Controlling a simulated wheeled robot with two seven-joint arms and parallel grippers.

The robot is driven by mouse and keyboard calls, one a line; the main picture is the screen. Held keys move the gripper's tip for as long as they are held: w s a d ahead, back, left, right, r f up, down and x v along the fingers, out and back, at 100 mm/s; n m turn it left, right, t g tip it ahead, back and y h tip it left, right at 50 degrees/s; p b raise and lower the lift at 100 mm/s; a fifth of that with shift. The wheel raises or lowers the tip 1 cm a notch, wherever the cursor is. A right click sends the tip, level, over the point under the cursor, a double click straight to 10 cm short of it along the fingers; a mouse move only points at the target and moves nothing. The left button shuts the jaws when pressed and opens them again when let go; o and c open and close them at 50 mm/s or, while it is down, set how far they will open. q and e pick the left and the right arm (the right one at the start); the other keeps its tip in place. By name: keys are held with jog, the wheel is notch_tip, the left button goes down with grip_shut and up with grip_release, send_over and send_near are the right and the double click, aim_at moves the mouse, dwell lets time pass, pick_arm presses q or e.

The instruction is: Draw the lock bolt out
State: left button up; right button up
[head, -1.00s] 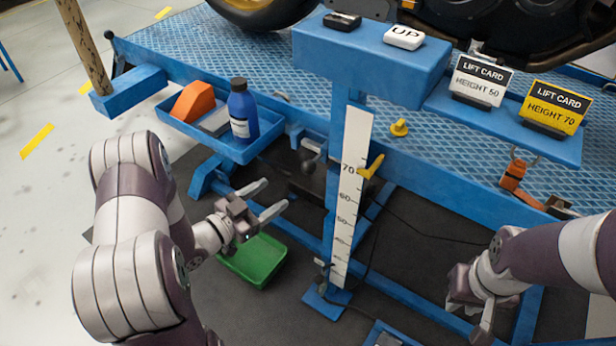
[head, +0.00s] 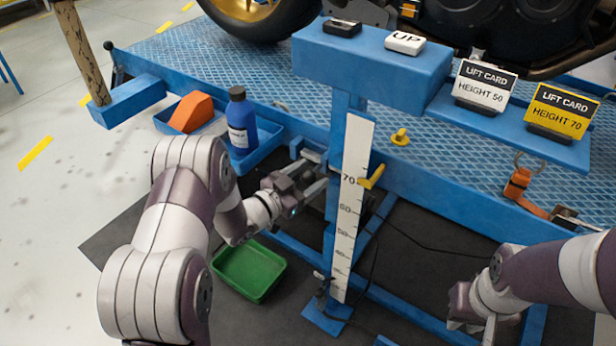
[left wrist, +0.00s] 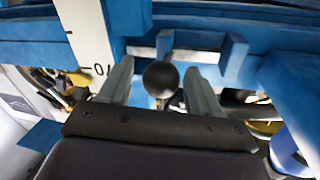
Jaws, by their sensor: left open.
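The lock bolt's dark round knob (left wrist: 160,79) shows in the left wrist view, between the two fingers of my left gripper (left wrist: 158,70). The fingers stand apart on either side of it, with a visible gap at each side. In the head view my left gripper (head: 318,172) is under the platform edge, just left of the scale post, and it hides the knob there. A blue bracket (left wrist: 234,56) stands behind the knob, to its right. My right gripper (head: 472,308) is low at the right, away from the bolt; its jaw opening is unclear.
The white height scale (head: 351,215) with a yellow pointer (head: 372,177) stands close right of my left gripper. A green tray (head: 250,271) lies below. A blue side tray holds a blue bottle (head: 241,122) and an orange wedge (head: 191,111). A cable hangs behind the post.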

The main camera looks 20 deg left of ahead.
pick_arm(q)
grip_shut()
jog(key=a, duration=0.1)
jog(key=w+a, duration=0.1)
jog(key=a, duration=0.2)
jog(key=shift+w+a+r, duration=0.1)
jog(key=shift+w+a, duration=0.3)
grip_release()
jog(key=shift+a, duration=0.15)
jog(key=p+v, duration=0.2)
jog(key=v, duration=1)
jog(key=shift+s+a, duration=0.2)
jog(key=shift+s, duration=0.15)
